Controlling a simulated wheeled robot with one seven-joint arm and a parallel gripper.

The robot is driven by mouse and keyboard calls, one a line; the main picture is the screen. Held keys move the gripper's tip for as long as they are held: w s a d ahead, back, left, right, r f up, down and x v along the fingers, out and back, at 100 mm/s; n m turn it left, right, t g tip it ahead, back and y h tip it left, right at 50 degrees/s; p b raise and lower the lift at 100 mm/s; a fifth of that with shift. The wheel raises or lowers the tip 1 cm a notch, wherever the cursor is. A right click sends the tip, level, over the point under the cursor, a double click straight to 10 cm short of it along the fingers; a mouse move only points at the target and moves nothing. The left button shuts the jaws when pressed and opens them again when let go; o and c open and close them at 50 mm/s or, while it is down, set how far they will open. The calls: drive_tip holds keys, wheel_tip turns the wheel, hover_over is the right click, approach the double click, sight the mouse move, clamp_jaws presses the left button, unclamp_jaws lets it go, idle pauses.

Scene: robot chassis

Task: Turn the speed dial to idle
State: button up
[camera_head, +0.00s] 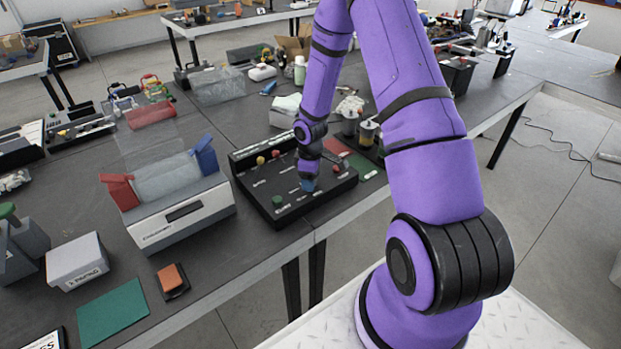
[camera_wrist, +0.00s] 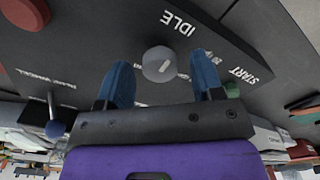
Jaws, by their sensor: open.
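The black control panel (camera_head: 268,206) lies on the dark table in the head view. The speed dial (camera_wrist: 158,66) is a round grey knob with a pale pointer mark in the wrist view. White lettering reads IDLE (camera_wrist: 179,23) just above and right of it, and START (camera_wrist: 242,76) is farther right. My gripper (camera_wrist: 161,60) is open, with one blue finger on each side of the dial; I cannot tell whether either touches it. In the head view my gripper (camera_head: 308,184) reaches down to the panel's near right part and hides the dial.
A red knob (camera_wrist: 25,12), a blue ball-topped lever (camera_wrist: 55,130) and a green button (camera_wrist: 232,90) are on the panel around my gripper. A white machine (camera_head: 183,217) stands left of the panel, and cans (camera_head: 368,133) stand behind it to the right.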

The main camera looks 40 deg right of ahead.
wheel_tip(320, 180, up, 11)
idle(0.5)
drive_tip(key=shift+f, duration=0.1)
idle(0.3)
drive_tip(key=s+a+r+m+t+h, duration=0.1)
drive_tip(key=s+a+r+m, duration=0.2)
drive_tip(key=r, duration=0.8)
drive_tip(key=s+a+r+m+t+h, duration=0.1)
drive_tip(key=s+a+r, duration=0.3)
drive_tip(key=r, duration=0.7)
drive_tip(key=s+a+r+m+t, duration=0.1)
drive_tip(key=s+a+r, duration=0.1)
drive_tip(key=s, duration=0.4)
drive_tip(key=s+a+r+m+t+y, duration=0.1)
drive_tip(key=s+a+r, duration=0.1)
drive_tip(key=s+r, duration=0.3)
drive_tip(key=s+a+r+m+t+y, duration=0.1)
drive_tip(key=s+r, duration=0.3)
drive_tip(key=s, duration=0.5)
drive_tip(key=shift+s+a+m, duration=0.15)
drive_tip(key=shift+a+m, duration=0.3)
drive_tip(key=shift+m, duration=0.15)
drive_tip(key=shift+r, duration=0.1)
